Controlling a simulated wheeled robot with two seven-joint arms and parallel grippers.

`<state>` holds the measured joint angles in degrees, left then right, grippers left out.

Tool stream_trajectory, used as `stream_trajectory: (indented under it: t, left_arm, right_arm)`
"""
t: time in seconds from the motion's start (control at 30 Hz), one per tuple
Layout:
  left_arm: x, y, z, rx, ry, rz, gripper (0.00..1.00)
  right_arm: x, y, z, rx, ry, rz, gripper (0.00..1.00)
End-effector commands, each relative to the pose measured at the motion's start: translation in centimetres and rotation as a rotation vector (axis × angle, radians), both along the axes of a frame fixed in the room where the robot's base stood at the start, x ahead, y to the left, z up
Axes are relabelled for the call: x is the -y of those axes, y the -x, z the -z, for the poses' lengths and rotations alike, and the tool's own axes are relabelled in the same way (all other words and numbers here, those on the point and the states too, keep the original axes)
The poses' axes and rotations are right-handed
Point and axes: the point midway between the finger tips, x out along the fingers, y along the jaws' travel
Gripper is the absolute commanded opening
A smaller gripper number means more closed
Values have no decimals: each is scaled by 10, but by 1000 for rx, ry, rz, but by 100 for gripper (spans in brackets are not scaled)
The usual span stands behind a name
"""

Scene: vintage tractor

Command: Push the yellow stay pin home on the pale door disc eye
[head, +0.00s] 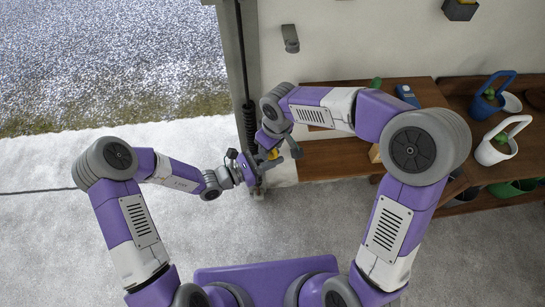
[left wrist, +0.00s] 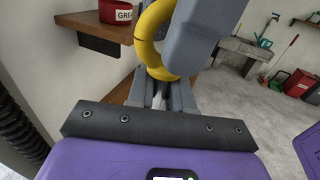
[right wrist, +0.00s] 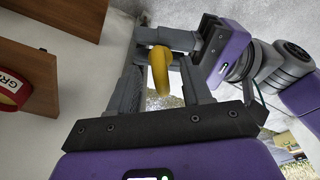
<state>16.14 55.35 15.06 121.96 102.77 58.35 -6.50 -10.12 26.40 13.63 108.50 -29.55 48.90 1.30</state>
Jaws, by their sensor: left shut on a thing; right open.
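The yellow stay pin shows as a thick yellow ring (left wrist: 150,38) just past my left fingertips in the left wrist view. It also shows in the right wrist view (right wrist: 160,68), and as a small yellow spot in the head view (head: 273,154). My left gripper (head: 266,163) is shut on it, its jaws at the ring's edge. My right gripper (right wrist: 163,58) is open, its fingers on either side of the ring with gaps between. The pin's shank is hidden. I cannot make out the pale door disc eye behind the grippers.
A dark upright post (head: 244,80) stands right behind the grippers. A wooden shelf (head: 335,158) lies close on the right, with a red tin (left wrist: 115,11) on wood in the left wrist view.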

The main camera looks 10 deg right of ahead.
Motion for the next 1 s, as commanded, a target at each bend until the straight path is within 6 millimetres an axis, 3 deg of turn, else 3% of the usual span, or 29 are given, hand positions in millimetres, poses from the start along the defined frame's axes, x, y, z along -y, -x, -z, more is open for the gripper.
stream_trajectory:
  t: [0.5, 0.7, 0.87, 1.0]
  left_arm:
    - [0, 0, 0, 1, 1, -1, 0]
    - [0, 0, 0, 1, 1, -1, 0]
    - [0, 0, 0, 1, 1, -1, 0]
    - [0, 0, 0, 0, 1, -1, 0]
  right_arm:
    - [9, 10, -94, 7, -3, 0, 49]
    - [11, 13, -114, 3, -3, -1, 49]
    - [6, 24, -96, -46, -25, -27, 49]
    - [-6, 51, -47, -157, -94, -71, 49]
